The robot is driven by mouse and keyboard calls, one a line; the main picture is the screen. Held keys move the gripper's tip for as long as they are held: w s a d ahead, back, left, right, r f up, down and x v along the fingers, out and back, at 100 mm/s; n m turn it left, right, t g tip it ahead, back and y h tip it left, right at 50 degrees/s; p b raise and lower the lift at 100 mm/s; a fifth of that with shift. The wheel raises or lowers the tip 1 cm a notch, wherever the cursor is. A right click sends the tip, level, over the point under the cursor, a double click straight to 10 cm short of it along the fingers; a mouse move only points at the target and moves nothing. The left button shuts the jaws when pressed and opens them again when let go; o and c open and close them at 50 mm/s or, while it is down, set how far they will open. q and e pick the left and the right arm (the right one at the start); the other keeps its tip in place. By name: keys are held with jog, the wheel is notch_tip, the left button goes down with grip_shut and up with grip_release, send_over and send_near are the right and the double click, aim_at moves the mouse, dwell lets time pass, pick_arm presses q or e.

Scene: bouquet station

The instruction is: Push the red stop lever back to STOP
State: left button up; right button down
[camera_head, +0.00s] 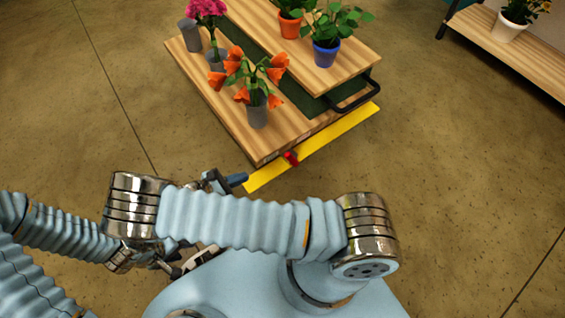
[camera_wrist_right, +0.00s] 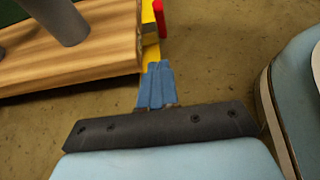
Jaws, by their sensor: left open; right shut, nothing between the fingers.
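The red stop lever (camera_head: 290,158) stands at the yellow strip (camera_head: 335,135) along the near edge of a wooden plant cart (camera_head: 190,72). The lever's red part also shows at the top of the right wrist view (camera_wrist_right: 159,18). My right gripper (camera_head: 238,180) is shut and empty, its blue fingers just off the strip's left end, to the left of the lever. In the right wrist view its fingers (camera_wrist_right: 155,84) point toward the strip and lever; contact with the strip cannot be told. My left gripper (camera_head: 180,268) is open, low and partly hidden under my right arm. No STOP marking is readable.
The cart carries orange flowers in a grey vase (camera_head: 257,115), pink flowers (camera_head: 207,8) and a plant in a blue pot (camera_head: 326,54). A black handle (camera_head: 358,98) sits on the cart's right. Floor to the right is clear up to a wooden bench (camera_head: 500,50).

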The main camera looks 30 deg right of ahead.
jog(key=shift+w+r, duration=0.1)
jog(key=shift+r, duration=0.1)
jog(key=b, duration=0.2)
send_near(292, 159)
notch_tip(292, 159, down, 3)
jog(key=w+a, duration=0.1)
jog(key=w, duration=0.1)
jog(key=d, duration=0.1)
jog(key=d+r, duration=0.2)
jog(key=d, duration=0.1)
